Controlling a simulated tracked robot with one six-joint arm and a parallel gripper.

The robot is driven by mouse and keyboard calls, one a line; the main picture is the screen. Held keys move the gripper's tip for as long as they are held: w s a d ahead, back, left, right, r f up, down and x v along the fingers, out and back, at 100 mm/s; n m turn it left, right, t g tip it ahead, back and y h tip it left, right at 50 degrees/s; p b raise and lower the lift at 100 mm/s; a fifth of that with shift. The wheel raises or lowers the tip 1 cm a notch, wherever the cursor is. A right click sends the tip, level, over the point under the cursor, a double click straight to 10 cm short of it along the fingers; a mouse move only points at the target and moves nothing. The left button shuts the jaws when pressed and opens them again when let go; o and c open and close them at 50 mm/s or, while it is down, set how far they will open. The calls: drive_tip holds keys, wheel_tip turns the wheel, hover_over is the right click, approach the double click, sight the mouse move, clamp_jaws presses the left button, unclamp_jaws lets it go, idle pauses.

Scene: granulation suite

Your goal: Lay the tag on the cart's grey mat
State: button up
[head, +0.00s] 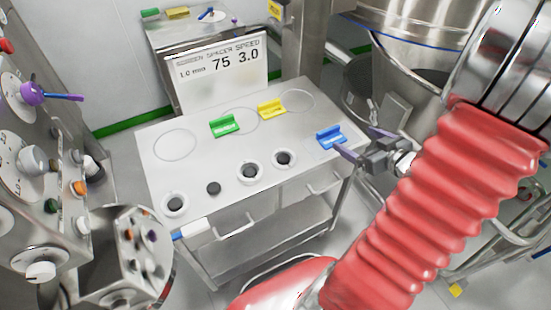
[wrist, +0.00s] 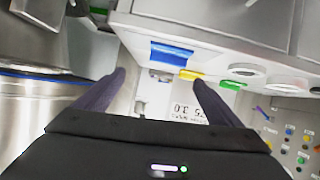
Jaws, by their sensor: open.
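The cart (head: 205,170) has a pale grey top with faint ring outlines; I cannot pick out a separate grey mat on it. Three small folded pieces stand on it: green (head: 224,126), yellow (head: 271,108) and blue (head: 331,138). I cannot tell which item is the tag. My gripper (head: 358,141) is open and empty at the cart's right edge, just right of the blue piece. In the wrist view, the blue piece (wrist: 172,53) lies beyond my spread dark fingers (wrist: 159,79), with the yellow (wrist: 191,74) and green (wrist: 232,85) pieces farther right.
White-ringed dark knobs (head: 250,172) line the cart's front. A display board (head: 218,72) reading 75 and 3.0 stands behind. A control panel (head: 35,160) is at left, a steel vessel (head: 405,45) at right. A small stand (head: 195,35) is at the back.

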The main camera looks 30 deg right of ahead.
drive_tip(key=w+a+r+m+g+h, duration=0.1)
drive_tip(key=w+a+r+g+h, duration=0.15)
drive_tip(key=r, duration=0.35)
drive_tip(key=w+a+r+g+h, duration=0.1)
drive_tip(key=w+a+r+h, duration=0.25)
drive_tip(key=r, duration=0.25)
drive_tip(key=s+a+r+g+y, duration=0.1)
drive_tip(key=s+a, duration=0.3)
drive_tip(key=a, duration=0.4)
drive_tip(key=s+a+r+g+y, duration=0.1)
drive_tip(key=s+a+y, duration=0.2)
drive_tip(key=a, duration=0.6)
drive_tip(key=s+a+r+g+y, duration=0.1)
drive_tip(key=s+a+y, duration=0.1)
drive_tip(key=s+a, duration=0.4)
drive_tip(key=a, duration=0.3)
drive_tip(key=shift+r+g+y, duration=0.3)
drive_tip(key=shift+g, duration=0.05)
